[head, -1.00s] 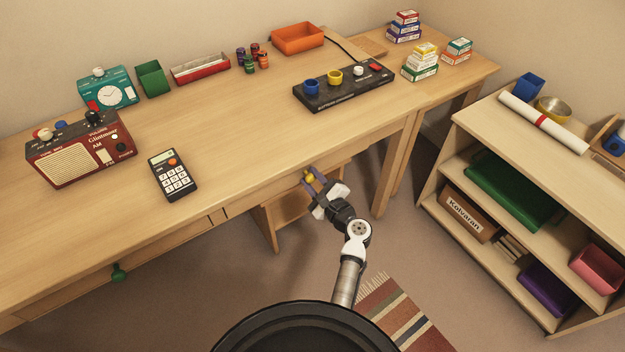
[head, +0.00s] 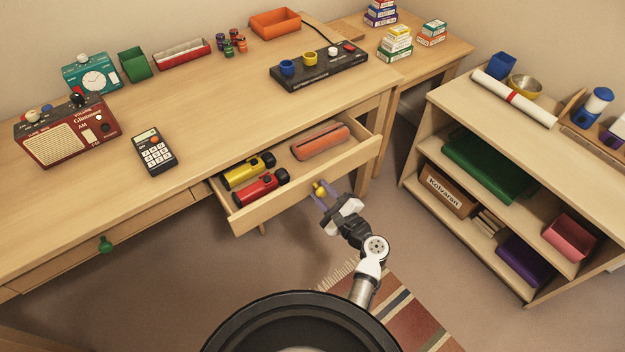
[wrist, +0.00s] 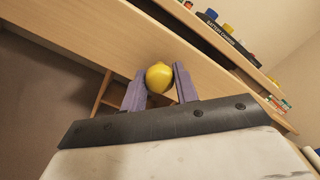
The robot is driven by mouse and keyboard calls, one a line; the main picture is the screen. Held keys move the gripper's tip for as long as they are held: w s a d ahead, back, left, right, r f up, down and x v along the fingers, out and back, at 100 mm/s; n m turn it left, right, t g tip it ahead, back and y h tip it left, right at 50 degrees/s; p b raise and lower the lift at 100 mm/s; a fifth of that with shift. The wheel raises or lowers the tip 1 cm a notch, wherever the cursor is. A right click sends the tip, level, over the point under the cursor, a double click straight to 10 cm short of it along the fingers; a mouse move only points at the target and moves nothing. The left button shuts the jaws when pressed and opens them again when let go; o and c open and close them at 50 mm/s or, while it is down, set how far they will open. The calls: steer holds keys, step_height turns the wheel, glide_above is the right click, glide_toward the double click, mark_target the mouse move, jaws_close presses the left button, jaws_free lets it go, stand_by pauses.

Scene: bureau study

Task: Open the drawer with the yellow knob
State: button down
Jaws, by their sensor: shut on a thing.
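The drawer (head: 305,186) with the yellow knob stands pulled out from under the desk's right part. The yellow knob (head: 320,188) is on its front panel; it also shows in the wrist view (wrist: 159,77). My gripper (head: 322,192) is at the drawer front with its purple fingers on either side of the knob, shut on it; in the wrist view the fingers (wrist: 160,88) flank the knob. Inside the drawer lie a yellow flashlight (head: 247,171), a red flashlight (head: 260,188) and an orange-brown case (head: 320,141).
A second drawer with a green knob (head: 105,244) is closed at the left. On the desk (head: 215,105) stand a red radio (head: 65,132), a calculator (head: 157,152) and a black panel (head: 318,68). A low shelf (head: 480,110) stands right; a striped rug (head: 390,310) lies on the floor.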

steer(key=shift+v, duration=2.35)
steer(key=c, duration=1.1)
jaws_free()
steer(key=shift+o, duration=0.2)
